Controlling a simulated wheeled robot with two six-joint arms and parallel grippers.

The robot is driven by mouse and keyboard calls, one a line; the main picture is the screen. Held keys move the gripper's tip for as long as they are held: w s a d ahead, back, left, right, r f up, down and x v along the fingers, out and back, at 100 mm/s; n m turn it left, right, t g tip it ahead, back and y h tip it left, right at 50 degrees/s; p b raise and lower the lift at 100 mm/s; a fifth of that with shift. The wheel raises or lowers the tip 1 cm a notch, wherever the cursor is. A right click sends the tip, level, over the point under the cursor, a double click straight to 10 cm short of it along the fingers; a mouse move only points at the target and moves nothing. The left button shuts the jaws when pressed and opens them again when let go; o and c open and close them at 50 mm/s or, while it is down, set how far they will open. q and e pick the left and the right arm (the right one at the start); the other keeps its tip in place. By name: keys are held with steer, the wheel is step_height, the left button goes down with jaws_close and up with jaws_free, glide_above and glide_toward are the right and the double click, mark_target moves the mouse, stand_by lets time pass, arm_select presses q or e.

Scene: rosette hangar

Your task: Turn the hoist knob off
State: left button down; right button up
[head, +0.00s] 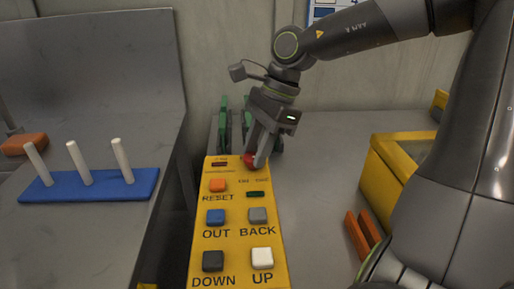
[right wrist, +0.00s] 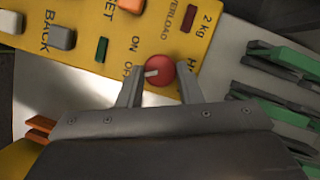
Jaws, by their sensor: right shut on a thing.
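The hoist knob is a round red knob with a white pointer mark, on the upper right of the yellow control panel (head: 234,235). In the head view the red knob (head: 249,160) is partly covered by my right gripper (head: 256,161), which reaches down from above. In the right wrist view the knob (right wrist: 161,72) lies between the two fingers of my right gripper (right wrist: 159,95), shut on it. There the white mark points left, toward the partly hidden OFF label. The ON label is beside it. My left gripper is not in view.
The panel has orange RESET (head: 218,185), blue OUT, grey BACK, black DOWN and white UP buttons. A blue base with three white pegs (head: 90,184) is at left. A yellow bin (head: 395,165) is at right. Green-and-grey parts stand behind the panel.

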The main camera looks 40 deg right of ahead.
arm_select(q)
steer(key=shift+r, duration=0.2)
arm_select(e)
steer(key=o, duration=1)
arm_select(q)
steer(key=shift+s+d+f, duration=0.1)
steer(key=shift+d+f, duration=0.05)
arm_select(e)
steer(key=shift+r, duration=0.25)
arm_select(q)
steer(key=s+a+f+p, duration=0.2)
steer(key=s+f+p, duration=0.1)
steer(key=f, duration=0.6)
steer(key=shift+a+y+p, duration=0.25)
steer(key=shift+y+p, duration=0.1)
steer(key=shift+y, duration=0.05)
arm_select(e)
steer(key=shift+v, duration=8.55)
steer(key=shift+s+d+f, duration=0.1)
steer(key=shift+d+f, duration=0.05)
